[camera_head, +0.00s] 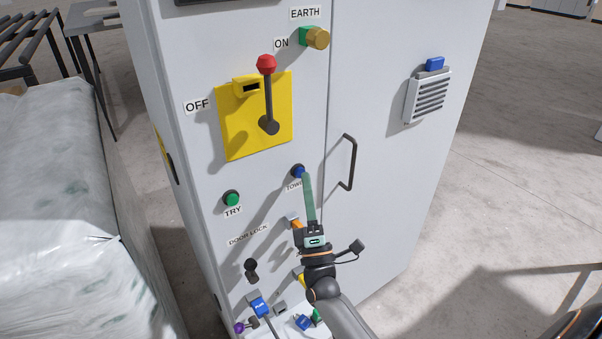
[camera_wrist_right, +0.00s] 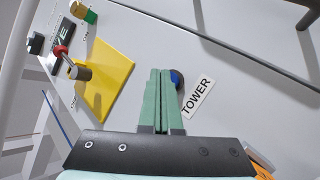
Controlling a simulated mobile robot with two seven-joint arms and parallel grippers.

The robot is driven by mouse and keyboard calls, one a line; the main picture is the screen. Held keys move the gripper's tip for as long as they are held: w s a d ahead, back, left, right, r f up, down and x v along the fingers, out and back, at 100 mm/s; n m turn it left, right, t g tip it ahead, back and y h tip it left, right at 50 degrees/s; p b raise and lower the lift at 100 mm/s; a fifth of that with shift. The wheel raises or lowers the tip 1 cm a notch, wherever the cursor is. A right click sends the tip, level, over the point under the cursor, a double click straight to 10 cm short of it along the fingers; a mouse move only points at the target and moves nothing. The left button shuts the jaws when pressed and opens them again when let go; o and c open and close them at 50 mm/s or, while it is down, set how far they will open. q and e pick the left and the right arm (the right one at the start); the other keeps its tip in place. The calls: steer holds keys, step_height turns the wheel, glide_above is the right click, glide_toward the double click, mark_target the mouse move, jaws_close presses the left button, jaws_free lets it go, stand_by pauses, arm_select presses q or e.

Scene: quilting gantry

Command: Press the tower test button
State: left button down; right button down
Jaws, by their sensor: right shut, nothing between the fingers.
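The tower test button is a small blue button (camera_head: 298,171) on the front of the light grey cabinet (camera_head: 385,190). The label below it is partly hidden by my right gripper (camera_head: 306,176). That gripper's green fingers are shut and empty, and their tips are beside the button, just right of it in the head view. In the right wrist view the blue button (camera_wrist_right: 178,79) shows partly behind the closed fingers (camera_wrist_right: 160,72), next to the full TOWER label (camera_wrist_right: 197,97). I cannot tell whether the tips touch the button or panel. My left gripper is not in view.
A green TRY button (camera_head: 231,198) sits left of the tower button. Above is a red-knobbed lever (camera_head: 267,90) on a yellow plate (camera_head: 228,135). A black door handle (camera_head: 351,162) sticks out to the right. Door lock parts (camera_head: 251,270) and tagged items sit below.

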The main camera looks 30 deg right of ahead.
steer(key=shift+w+y, duration=0.3)
steer(key=shift+w, duration=0.15)
stand_by(0.5)
stand_by(0.3)
steer(key=shift+s+p, duration=0.45)
steer(key=shift+s, duration=0.45)
steer(key=s+p, duration=0.2)
steer(key=s, duration=0.3)
steer(key=shift+d+p, duration=0.25)
steer(key=shift+p, duration=0.15)
